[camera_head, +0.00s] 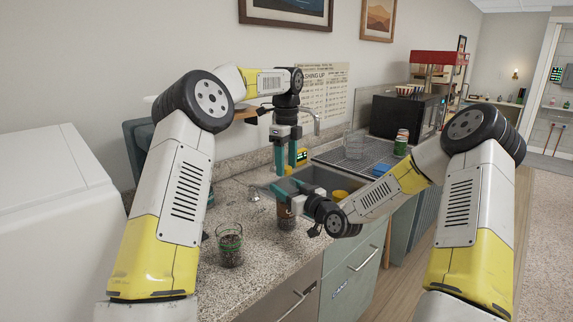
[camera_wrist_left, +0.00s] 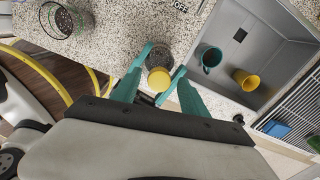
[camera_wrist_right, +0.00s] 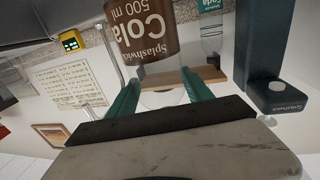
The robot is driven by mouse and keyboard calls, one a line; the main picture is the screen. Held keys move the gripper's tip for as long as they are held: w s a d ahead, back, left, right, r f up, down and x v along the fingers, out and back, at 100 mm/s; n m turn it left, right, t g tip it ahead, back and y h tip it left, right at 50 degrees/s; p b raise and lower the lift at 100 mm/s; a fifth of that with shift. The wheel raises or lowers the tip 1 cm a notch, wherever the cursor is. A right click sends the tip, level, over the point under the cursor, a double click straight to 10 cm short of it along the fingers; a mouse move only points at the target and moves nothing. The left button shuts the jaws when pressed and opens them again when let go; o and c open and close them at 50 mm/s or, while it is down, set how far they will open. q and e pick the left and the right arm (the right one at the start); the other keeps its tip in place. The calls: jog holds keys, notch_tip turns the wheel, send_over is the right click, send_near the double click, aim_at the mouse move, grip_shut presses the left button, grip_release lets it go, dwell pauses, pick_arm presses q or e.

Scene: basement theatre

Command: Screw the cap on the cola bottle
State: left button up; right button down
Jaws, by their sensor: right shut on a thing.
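The cola bottle shows its brown "Cola 500 ml" label (camera_wrist_right: 145,28) upside down in the right wrist view. My right gripper (camera_wrist_right: 162,85) is shut on the bottle's clear part, above the label. In the head view the bottle (camera_head: 286,217) is over the counter just in front of the sink. My left gripper (camera_head: 286,165) points down above it, with its fingers apart.
A sink (camera_head: 319,178) holds a yellow cup (camera_wrist_left: 246,80) and a teal cup (camera_wrist_left: 209,58). A glass with dark contents (camera_head: 229,247) stands on the counter at front left. A drying rack (camera_head: 365,160) and a dark microwave (camera_head: 405,115) are farther right. A teal appliance (camera_wrist_right: 262,50) stands behind the bottle.

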pick_arm(q)
jog(key=shift+r, duration=2.25)
jog(key=shift+c, duration=0.2)
jog(key=n, duration=0.5)
jog(key=shift+r, duration=0.2)
jog(key=n, duration=0.5)
jog(key=r+n, duration=0.1)
jog(key=n, duration=0.1)
jog(key=shift+a, duration=0.1)
jog(key=n, duration=0.3)
jog(key=r+n, duration=0.1)
jog(key=n, duration=0.5)
jog(key=r+n, duration=0.1)
jog(key=n, duration=0.2)
